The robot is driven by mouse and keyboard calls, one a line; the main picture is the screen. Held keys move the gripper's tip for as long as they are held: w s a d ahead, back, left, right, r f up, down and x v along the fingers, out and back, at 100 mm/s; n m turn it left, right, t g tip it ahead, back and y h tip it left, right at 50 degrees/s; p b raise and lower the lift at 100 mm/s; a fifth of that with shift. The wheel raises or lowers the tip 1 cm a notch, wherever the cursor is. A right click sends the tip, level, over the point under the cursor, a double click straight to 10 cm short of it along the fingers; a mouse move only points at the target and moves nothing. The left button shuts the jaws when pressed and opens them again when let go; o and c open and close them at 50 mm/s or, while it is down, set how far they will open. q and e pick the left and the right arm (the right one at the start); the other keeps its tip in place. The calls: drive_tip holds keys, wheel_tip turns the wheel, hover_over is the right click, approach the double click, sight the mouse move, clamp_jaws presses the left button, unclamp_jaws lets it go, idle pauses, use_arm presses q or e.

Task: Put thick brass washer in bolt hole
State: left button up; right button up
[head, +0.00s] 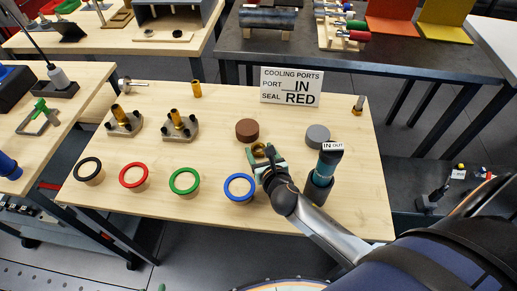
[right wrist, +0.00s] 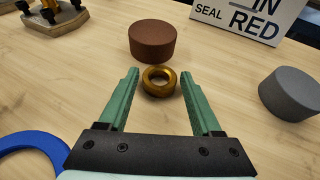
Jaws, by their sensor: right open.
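The thick brass washer (head: 259,149) lies flat on the wooden table (head: 225,105), just in front of a brown round block. In the right wrist view, the washer (right wrist: 159,82) sits between the tips of my right gripper (right wrist: 159,75), with a gap to each green finger. In the head view, my right gripper (head: 264,161) is open and low over the table at the washer. Two flange plates, left (head: 124,129) and right (head: 181,133), carry upright brass pipes and dark bolts. I cannot make out an empty bolt hole in them. My left gripper is not in view.
The brown block (head: 247,130) stands close behind the washer, and a grey block (head: 318,135) is to the right. A blue ring (head: 239,177) is left of my gripper. A sign (head: 291,87) stands at the back. A teal "IN OUT" part (head: 327,165) stands near my right arm.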

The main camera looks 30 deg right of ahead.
clamp_jaws()
idle(0.3)
drive_tip(key=shift+r, duration=0.1)
